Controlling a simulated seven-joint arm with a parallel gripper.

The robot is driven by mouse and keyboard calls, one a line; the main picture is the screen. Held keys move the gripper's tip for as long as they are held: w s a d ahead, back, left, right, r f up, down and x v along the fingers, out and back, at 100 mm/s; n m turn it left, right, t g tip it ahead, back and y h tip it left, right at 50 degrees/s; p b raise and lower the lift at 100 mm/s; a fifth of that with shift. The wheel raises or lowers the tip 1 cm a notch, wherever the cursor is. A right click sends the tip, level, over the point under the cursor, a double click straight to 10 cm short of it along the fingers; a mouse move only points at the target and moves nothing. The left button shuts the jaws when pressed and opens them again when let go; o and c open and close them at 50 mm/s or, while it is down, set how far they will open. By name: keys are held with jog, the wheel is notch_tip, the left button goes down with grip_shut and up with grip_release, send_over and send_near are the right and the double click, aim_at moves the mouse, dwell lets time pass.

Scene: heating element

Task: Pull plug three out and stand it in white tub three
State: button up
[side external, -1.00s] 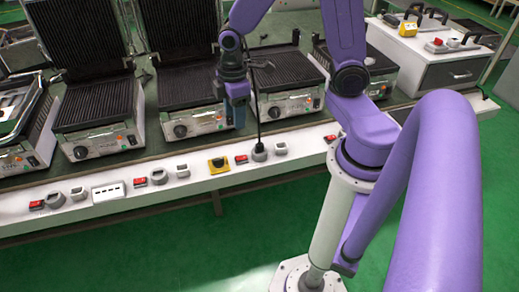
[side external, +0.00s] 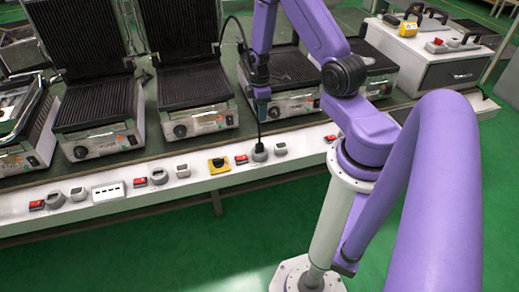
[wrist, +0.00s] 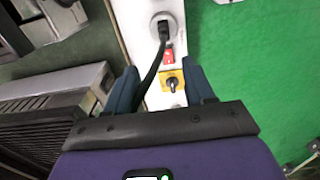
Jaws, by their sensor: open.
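A dark plug (side external: 259,149) with a black cable stands in a round grey socket on the white rail; it appears to be plug three, counting sockets from the left. In the wrist view the plug (wrist: 163,27) shows near the top, with its cable running down between the fingers. A small white tub (side external: 280,148) sits just right of that socket, apparently tub three; I do not see it in the wrist view. My gripper (side external: 262,114) is open and empty, above and behind the plug, not touching it. Its two fingers (wrist: 160,72) also show in the wrist view.
A red switch (side external: 241,159) and a yellow switch (side external: 218,165) lie left of the plug on the rail (side external: 200,185). Contact grills (side external: 196,120) stand behind it. The cable rises close beside my gripper. Green floor is clear in front.

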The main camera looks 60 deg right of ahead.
send_near(259, 144)
jog(key=f, duration=0.3)
jog(key=d+f, duration=0.1)
jog(key=f, duration=0.1)
jog(key=shift+w+f, duration=0.1)
jog(key=shift+w, duration=0.05)
jog(key=shift+a+f, duration=0.2)
jog(key=shift+f, duration=1.15)
jog(key=shift+a+f, duration=0.15)
jog(key=shift+f, duration=1.15)
grip_shut()
jog(key=shift+r, duration=0.15)
